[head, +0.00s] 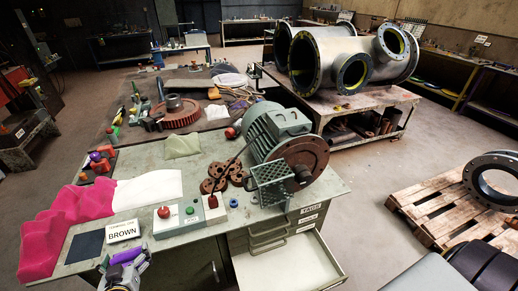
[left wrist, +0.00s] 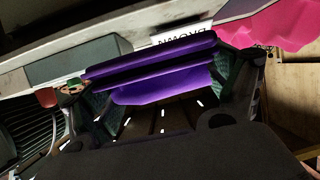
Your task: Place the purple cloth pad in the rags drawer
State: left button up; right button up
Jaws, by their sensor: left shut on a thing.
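My left gripper (head: 122,270) is at the bottom left of the head view, just in front of the workbench's near edge. It is shut on the purple cloth pad (head: 128,256). In the left wrist view the purple pad (left wrist: 160,78) looks folded and spans the gap between the fingers. A wide pale drawer (head: 288,268) stands pulled out, empty as far as I see, to the right of the gripper. Small labels (head: 311,209) sit on the cabinet above it; their words are too small to read surely. My right gripper is not in view.
The workbench (head: 225,150) carries a pink cloth (head: 65,225), a BROWN sign (head: 123,231), a button box (head: 190,213) and a large motor (head: 280,135). Shallower drawers (head: 268,232) sit above the open one. A pallet (head: 435,205) stands at right, with bare floor between.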

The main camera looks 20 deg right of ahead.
aim_at(280, 270)
jog(key=k+z, duration=0.25)
jog(key=k, duration=0.25)
jog(key=k+l+z, duration=0.1)
jog(key=k+z, duration=0.2)
jog(key=k, duration=0.15)
jog(key=k+l+z, duration=0.25)
jog(key=k, duration=0.25)
